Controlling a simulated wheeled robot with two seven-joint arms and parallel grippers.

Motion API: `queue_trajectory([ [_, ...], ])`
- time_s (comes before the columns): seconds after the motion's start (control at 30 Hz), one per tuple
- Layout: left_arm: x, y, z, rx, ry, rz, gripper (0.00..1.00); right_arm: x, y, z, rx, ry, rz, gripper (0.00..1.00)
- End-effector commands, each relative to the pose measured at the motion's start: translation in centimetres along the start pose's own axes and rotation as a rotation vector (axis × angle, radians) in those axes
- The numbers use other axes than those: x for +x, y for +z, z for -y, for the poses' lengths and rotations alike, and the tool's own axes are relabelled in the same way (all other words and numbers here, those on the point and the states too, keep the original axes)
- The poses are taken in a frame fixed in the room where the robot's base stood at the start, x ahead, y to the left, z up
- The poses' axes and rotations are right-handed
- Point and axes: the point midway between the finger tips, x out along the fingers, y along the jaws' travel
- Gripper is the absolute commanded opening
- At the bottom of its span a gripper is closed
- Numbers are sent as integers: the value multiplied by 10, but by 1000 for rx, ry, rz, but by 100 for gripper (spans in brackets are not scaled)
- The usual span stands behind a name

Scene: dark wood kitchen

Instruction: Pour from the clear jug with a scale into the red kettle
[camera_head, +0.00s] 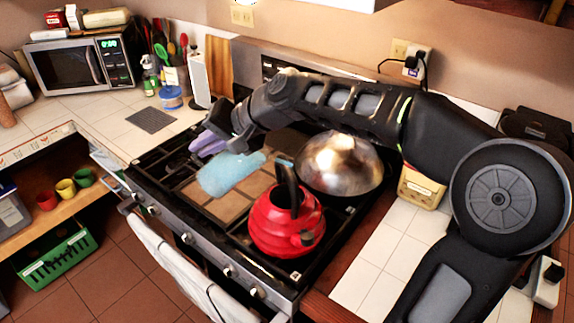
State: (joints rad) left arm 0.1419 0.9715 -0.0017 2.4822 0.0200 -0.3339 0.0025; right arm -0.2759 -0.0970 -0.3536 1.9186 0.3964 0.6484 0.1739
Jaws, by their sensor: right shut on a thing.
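The red kettle (272,228) stands upright at the front of the stove, its black handle raised. My right gripper (236,138) is over the stove, behind and left of the kettle. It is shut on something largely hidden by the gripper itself. A purple-tinted thing (207,143) shows at its fingers, and a pale blue thing (228,174) shows just below them. I cannot tell which of these is held, or whether either is the clear jug; no scale can be read. My left gripper is not in view.
A shiny metal dome (340,163) is behind and right of the kettle, under my right arm. A microwave (83,65), utensils and bottles stand on the left counter. White tiles (372,272) right of the stove are partly clear. A green crate (58,258) is low at left.

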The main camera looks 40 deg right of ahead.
Motion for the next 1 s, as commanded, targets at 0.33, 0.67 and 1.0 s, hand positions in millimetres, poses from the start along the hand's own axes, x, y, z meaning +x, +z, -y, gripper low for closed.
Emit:
queue_trajectory([
  [0.33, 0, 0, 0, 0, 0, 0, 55, -4, -2, 3, 9, -27, -3, 0],
  [0.67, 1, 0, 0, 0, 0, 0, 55, -7, -3, 4, 17, -48, -2, 0],
  [1.0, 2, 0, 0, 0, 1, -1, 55, -10, -5, 6, 27, -69, -2, 0],
])
